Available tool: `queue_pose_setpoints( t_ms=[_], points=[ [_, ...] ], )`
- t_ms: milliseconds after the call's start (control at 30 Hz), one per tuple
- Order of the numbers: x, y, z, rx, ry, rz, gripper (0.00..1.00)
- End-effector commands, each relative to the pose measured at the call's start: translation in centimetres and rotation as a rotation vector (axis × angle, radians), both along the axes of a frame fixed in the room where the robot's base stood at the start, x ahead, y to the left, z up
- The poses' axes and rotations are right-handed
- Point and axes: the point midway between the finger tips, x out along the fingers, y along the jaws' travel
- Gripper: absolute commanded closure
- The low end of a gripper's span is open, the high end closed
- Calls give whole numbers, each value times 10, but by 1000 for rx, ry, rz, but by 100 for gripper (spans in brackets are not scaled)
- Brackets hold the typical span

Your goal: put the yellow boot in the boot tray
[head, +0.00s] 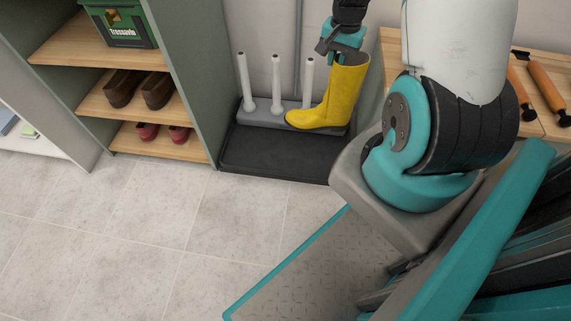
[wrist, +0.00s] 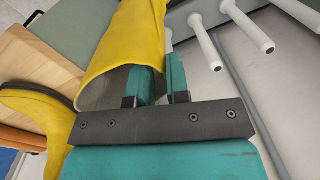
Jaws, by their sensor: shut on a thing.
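The yellow boot (head: 342,92) is upright in the head view, toe to the left, at the tray's back right. My gripper (head: 342,52) is above it, shut on the top rim of its shaft. In the wrist view, my gripper (wrist: 160,85) has its fingers at the rim of the boot (wrist: 125,45), one finger inside the opening. The black boot tray (head: 265,158) lies on the floor below. The boot's foot overlaps the tray's back right in the picture; I cannot tell whether the sole touches it.
A grey rack with upright pegs (head: 276,85) stands at the tray's back. A shoe shelf (head: 172,148) is to the left, a wooden bench (head: 530,125) to the right. Another yellow boot-like shape (wrist: 35,108) shows in the wrist view. The tray's front is clear.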

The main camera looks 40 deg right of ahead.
Motion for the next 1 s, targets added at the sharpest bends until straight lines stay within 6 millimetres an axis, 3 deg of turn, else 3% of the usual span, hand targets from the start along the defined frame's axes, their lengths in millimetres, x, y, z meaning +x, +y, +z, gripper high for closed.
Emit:
queue_pose_setpoints(
  t_ms=[33, 367, 800, 1000],
  points=[
    [-3, -4, -20, -1, -2, -23, 100],
    [-11, -14, -49, 1, 0, -88, 100],
    [-11, -14, -166, 1, 1, -87, 100],
    [-10, -14, -192, 0, 0, -86, 100]
  ],
)
